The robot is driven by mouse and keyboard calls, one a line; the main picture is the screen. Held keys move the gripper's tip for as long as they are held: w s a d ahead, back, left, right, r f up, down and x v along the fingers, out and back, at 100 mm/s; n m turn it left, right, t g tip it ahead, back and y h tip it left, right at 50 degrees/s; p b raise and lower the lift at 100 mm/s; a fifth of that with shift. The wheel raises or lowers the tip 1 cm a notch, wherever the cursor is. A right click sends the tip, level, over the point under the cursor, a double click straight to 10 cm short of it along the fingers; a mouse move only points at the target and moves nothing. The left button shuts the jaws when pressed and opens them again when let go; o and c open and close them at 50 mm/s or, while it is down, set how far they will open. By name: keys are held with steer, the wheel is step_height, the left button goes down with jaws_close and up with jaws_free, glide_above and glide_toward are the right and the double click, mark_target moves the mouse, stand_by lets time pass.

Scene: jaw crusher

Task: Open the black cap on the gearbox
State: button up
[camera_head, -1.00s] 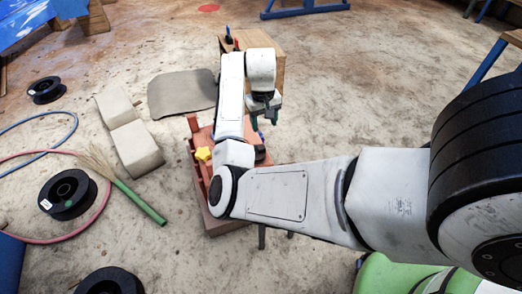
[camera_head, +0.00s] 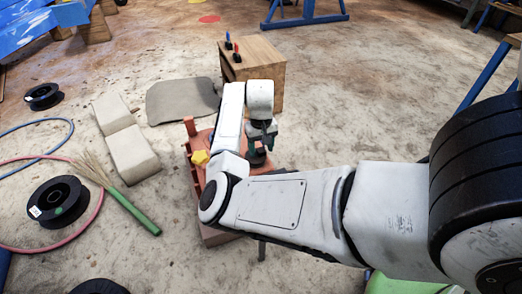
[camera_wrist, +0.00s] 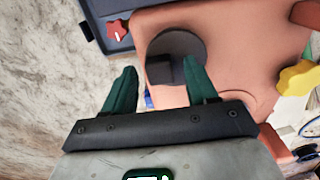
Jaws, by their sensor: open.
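The black cap (camera_wrist: 168,45) is a dark round disc with a raised block handle, seated on the orange gearbox (camera_wrist: 235,40) in the wrist view. My gripper (camera_wrist: 158,78) is open, with two green fingers reaching toward the cap. The handle appears between the fingers in the picture, closer to the right finger, which overlaps part of the cap. I cannot tell whether they touch. In the head view, my gripper (camera_head: 262,142) is above the gearbox (camera_head: 280,161), close to the dark cap (camera_head: 256,158). My arm hides part of the gearbox.
A yellow star knob (camera_head: 199,158) sits on the gearbox's left side. A red knob (camera_wrist: 119,31) lies by a dark frame at upper left in the wrist view. A wooden box (camera_head: 262,70) stands behind. Pale blocks (camera_head: 132,152) and a cable spool (camera_head: 59,202) are left.

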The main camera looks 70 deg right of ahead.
steer(key=shift+f, duration=0.1)
jaws_close()
stand_by(0.6)
